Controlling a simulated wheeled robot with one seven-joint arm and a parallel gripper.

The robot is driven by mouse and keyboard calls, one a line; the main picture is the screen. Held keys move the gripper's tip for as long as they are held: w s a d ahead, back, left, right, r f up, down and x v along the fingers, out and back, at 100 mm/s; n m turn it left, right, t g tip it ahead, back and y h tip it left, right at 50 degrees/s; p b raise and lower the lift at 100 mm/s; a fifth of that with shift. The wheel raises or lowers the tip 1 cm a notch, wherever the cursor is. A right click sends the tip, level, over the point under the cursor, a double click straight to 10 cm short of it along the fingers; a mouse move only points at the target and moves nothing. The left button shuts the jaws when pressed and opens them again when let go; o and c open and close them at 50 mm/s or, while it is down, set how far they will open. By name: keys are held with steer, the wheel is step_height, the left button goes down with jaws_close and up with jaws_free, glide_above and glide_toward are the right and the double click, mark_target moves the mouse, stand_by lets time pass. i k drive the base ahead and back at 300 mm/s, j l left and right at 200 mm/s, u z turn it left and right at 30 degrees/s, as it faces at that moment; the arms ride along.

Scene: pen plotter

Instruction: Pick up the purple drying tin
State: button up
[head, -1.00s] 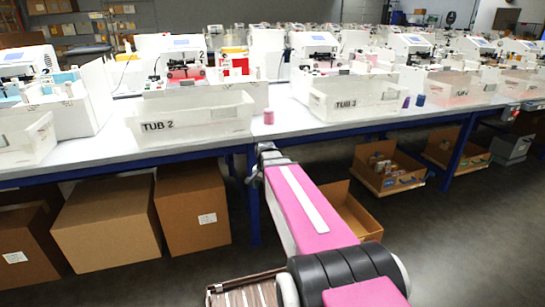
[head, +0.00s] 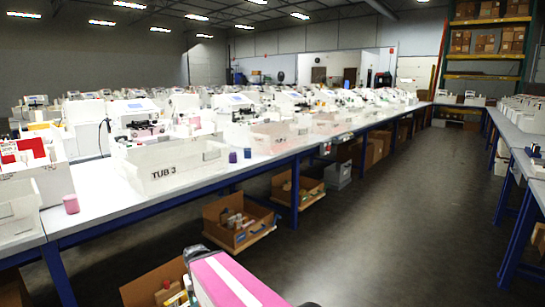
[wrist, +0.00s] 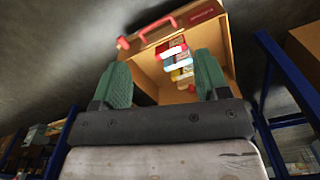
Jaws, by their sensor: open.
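A small purple tin (head: 232,157) stands upright on the white bench in the head view, just right of the TUB 3 bin (head: 172,176). A blue tin (head: 247,153) stands close to its right, and a pink tin (head: 71,204) stands farther left near the bench's front edge. My gripper (wrist: 158,75) shows in the wrist view with two green fingers spread apart and nothing between them. No tin shows in the wrist view. In the head view my pink arm is low at the bottom, in front of the bench and well apart from the purple tin.
One open box (wrist: 150,68) with coloured packets lies beyond my fingers in the wrist view. Blue bench legs (head: 295,192) stand along the front. The grey floor (head: 400,230) to the right is clear.

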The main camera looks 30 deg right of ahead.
mark_target(233, 154)
steer(key=l+z, duration=0.2)
steer(key=l, duration=0.3)
steer(key=l+z, duration=0.2)
steer(key=l, duration=0.35)
steer(key=i+l+u, duration=0.2)
steer(key=i+l, duration=0.15)
steer(key=l, duration=0.3)
steer(key=i+l+u, duration=0.1)
steer(key=l, duration=0.25)
steer(key=i, duration=0.1)
